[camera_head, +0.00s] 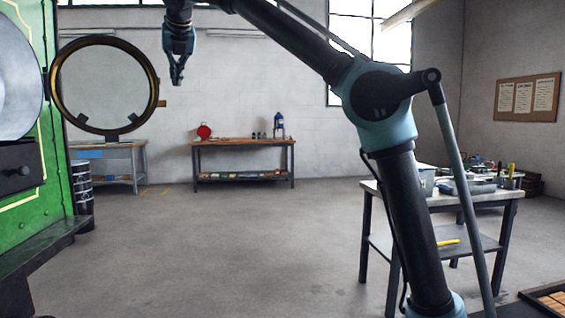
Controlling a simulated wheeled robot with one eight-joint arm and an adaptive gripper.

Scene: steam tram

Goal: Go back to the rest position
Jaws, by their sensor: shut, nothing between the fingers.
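My gripper (177,75) hangs at the top of the view, left of centre, with its fingers pointing down. Its fingers are together and nothing shows between them. It is high in the air, apart from everything around it. My arm rises from the lower right, bends at a large joint and runs up to the left, partly out of the top of the frame.
At the left is a green steam tram (57,170) with a round brass-rimmed glass (104,85). A black drum (82,188) stands beside it. Workbenches (243,142) line the back wall. A cluttered table (480,200) stands right, behind my arm. The middle floor is clear.

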